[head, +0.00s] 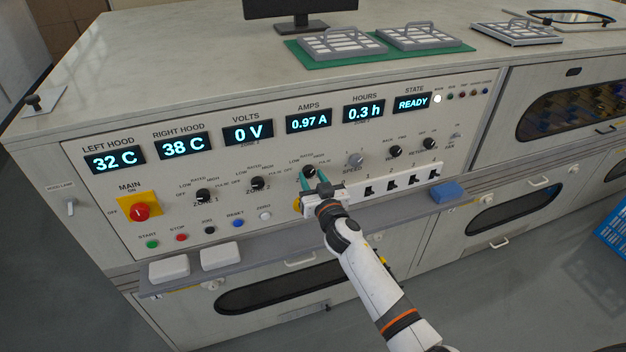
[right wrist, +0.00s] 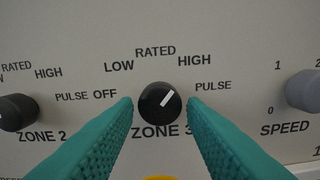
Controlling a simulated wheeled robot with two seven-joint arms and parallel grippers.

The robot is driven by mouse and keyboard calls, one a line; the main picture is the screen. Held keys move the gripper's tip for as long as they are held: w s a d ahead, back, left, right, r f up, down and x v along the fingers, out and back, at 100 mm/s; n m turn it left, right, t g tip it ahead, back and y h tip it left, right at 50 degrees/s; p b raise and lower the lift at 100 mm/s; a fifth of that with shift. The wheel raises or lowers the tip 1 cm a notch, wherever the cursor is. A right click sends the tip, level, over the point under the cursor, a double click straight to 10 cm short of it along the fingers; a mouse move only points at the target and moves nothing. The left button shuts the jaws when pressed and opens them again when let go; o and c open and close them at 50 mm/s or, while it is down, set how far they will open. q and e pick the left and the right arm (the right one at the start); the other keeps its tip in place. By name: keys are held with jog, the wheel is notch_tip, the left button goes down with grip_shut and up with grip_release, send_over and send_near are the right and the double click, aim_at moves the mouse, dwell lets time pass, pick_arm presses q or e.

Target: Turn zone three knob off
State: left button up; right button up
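The zone three knob (right wrist: 160,103) is a round black knob with a white pointer line, above the label ZONE 3. The pointer slants up and to the right, toward the HIGH mark; OFF is printed at its left. In the head view the knob (head: 309,172) is in the middle of the panel, partly covered by my right gripper. My right gripper (head: 313,174) has two teal fingers, one on each side of the knob, with narrow gaps seen in the right wrist view (right wrist: 160,104). I cannot tell how deep the fingertips reach. My left gripper is not in view.
The zone two knob (head: 257,183) is to the left, and the grey speed knob (head: 355,159) to the right. The state display (head: 412,103) reads READY.

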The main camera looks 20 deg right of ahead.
jog(key=c, duration=0.6)
jog(key=n, duration=0.5)
jog(key=shift+n+b, duration=0.4)
jog(key=n, duration=0.5)
jog(key=shift+d+n, duration=0.1)
jog(key=shift+n, duration=0.2)
jog(key=n, duration=0.6)
jog(key=shift+r, duration=0.1)
jog(key=n, duration=0.6)
jog(key=shift+n, duration=0.4)
